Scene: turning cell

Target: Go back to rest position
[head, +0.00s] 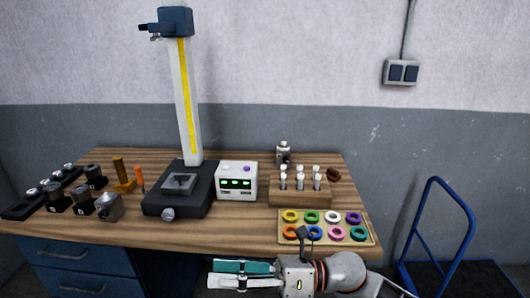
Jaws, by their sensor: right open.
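My right gripper (213,273) is in front of the wooden workbench (245,218), low at the bottom of the head view. Its arm comes in from the right and its fingers point left. One finger looks teal and the other white, with a narrow gap between them. It is open and nothing shows between the fingers. The gripper overlaps the bench's front edge and drawer area in the picture. My left gripper is not in view.
A tray of coloured rings (325,241) lies at the bench's front right, just above my right wrist in the picture. A wooden rack (300,198), display box (237,181) and tall height gauge (187,110) stand behind. A blue trolley (437,188) stands at right.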

